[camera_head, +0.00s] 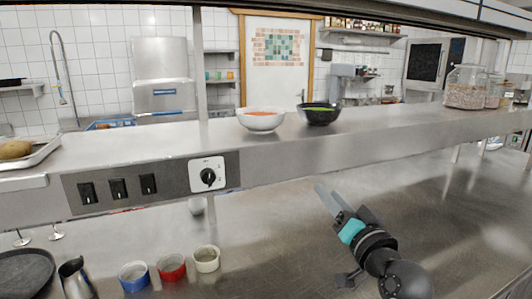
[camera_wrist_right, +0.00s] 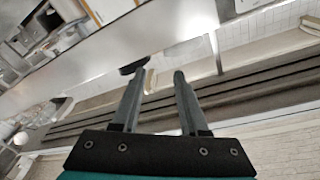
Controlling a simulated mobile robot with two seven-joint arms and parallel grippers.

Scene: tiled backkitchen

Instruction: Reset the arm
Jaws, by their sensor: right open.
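My right gripper (camera_head: 328,200) is over the lower steel counter, right of the middle in the head view. Its fingers point up and to the left, toward the front edge of the raised shelf. In the right wrist view the two fingers (camera_wrist_right: 161,78) stand apart with nothing between them. My left gripper is in neither view.
A white bowl (camera_head: 260,121) and a black bowl (camera_head: 320,115) stand on the raised steel shelf (camera_head: 420,128). Blue (camera_head: 134,276), red (camera_head: 171,268) and cream (camera_head: 206,259) ramekins and a metal pitcher (camera_head: 76,280) stand lower left. The lower counter (camera_head: 450,210) is clear around my gripper.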

